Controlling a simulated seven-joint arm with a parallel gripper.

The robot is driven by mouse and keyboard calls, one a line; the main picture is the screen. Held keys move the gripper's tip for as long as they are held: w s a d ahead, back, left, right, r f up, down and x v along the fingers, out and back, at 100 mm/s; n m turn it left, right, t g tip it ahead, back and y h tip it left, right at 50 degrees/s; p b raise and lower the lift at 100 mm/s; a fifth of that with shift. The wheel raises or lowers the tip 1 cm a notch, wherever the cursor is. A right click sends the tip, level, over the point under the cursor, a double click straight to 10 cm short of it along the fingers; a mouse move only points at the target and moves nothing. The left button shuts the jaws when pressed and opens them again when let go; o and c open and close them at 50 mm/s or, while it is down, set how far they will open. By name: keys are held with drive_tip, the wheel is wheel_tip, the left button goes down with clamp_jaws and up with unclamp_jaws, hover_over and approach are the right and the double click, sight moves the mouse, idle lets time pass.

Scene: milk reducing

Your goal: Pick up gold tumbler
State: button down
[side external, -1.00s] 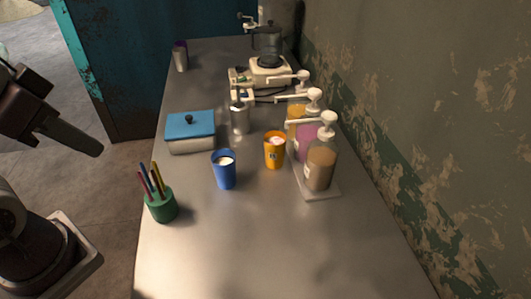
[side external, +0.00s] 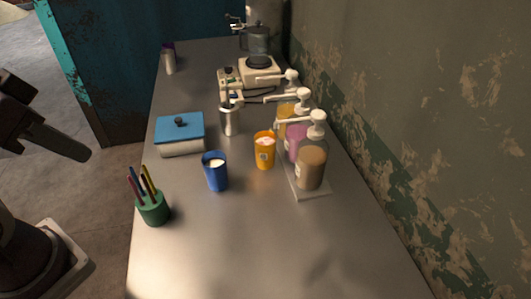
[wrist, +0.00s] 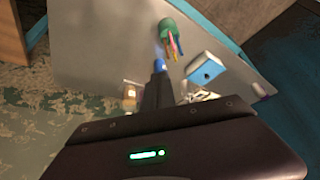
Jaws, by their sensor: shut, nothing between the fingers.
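The gold tumbler, an orange-yellow cup (side external: 264,152) with a pale label and whitish contents, stands upright on the grey counter (side external: 240,245). It is between a blue cup (side external: 216,173) and the pump bottles. My gripper (side external: 84,154) is off the counter's left side, well away from the tumbler, shut and empty. In the wrist view my shut fingers (wrist: 159,67) point toward the counter. I cannot make out the tumbler there; the fingers may hide it.
Pump bottles (side external: 311,168) stand on a tray right of the tumbler, near the wall. A green pen holder (side external: 153,207), a blue-lidded box (side external: 181,135) and a metal canister (side external: 229,120) stand left and behind. A hotplate (side external: 258,70) is at the back. The front counter is clear.

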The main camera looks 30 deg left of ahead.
drive_tip(key=c, duration=2.2)
unclamp_jaws()
drive_tip(key=shift+c, duration=2.3)
unclamp_jaws()
wheel_tip(320, 180, up, 6)
drive_tip(key=w, duration=0.1)
drive_tip(key=w+d+r+n+g+h, duration=0.1)
drive_tip(key=w+d+n+g+h, duration=0.2)
drive_tip(key=w, duration=0.4)
drive_tip(key=w+d+r+n+h, duration=0.1)
drive_tip(key=w+d+n+h, duration=0.15)
drive_tip(key=w+n, duration=0.35)
drive_tip(key=w+a+f+n+h, duration=0.2)
drive_tip(key=w+n+h, duration=0.3)
drive_tip(key=w, duration=0.6)
drive_tip(key=w+a+f+n+h, duration=0.1)
drive_tip(key=w+a+n+h, duration=0.1)
drive_tip(key=w+n, duration=0.65)
drive_tip(key=m, duration=0.2)
approach(274, 147)
drive_tip(key=f, duration=0.1)
drive_tip(key=x, duration=0.4)
drive_tip(key=w+x, duration=0.1)
drive_tip(key=x, duration=0.2)
drive_tip(key=shift+s+a, duration=0.1)
